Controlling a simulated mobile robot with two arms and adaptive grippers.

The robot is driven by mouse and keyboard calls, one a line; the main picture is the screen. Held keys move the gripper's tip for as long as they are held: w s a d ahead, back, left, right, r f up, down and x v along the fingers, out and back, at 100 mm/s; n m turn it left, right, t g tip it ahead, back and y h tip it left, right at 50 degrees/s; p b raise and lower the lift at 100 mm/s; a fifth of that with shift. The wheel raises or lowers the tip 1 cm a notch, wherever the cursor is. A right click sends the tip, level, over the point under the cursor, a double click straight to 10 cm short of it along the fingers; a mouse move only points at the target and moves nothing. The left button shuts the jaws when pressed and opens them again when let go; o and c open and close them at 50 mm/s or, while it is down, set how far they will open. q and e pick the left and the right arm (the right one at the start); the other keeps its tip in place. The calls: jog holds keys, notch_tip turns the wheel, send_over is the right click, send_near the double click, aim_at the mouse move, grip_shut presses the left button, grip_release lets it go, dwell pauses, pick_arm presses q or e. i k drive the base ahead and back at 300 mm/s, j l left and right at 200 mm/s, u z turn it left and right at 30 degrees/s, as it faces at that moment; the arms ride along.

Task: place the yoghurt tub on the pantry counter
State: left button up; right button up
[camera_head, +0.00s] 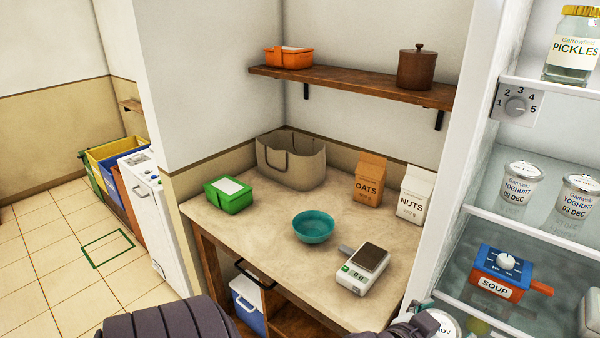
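The pantry counter (265,231) is a pale top on a brown wooden frame, with bare surface between the things on it. A white yoghurt tub marked 09 DEC (521,184) and one marked 03 DEC (576,195) stand upright on a fridge shelf. A third white tub, its label ending in NOV (443,325), shows partly at the bottom edge, close beside dark parts of my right arm. My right gripper is mostly cut off there; I cannot tell whether it grips this tub. My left arm shows at the bottom left, its gripper out of frame.
On the counter are a green box (229,195), a beige bag (290,162), OATS (369,180) and NUTS (414,196) packs, a teal bowl (313,227) and a scale (362,270). A wall shelf (350,86) hangs above. The fridge holds a SOUP container (496,288) and pickles (572,47).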

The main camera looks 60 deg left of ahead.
aim_at(259, 226)
jog(key=k+u, duration=0.1)
jog(key=u, duration=0.25)
jog(key=k+j+u, duration=0.1)
jog(key=u, duration=0.25)
jog(key=k+j+u, duration=0.1)
jog(key=u, duration=0.25)
jog(key=i+j, duration=0.35)
jog(key=i+j+u, duration=0.15)
jog(key=i+j, duration=0.2)
jog(key=i, duration=0.15)
jog(key=i+j, duration=0.3)
jog(key=i, duration=0.15)
jog(key=j+u, duration=0.05)
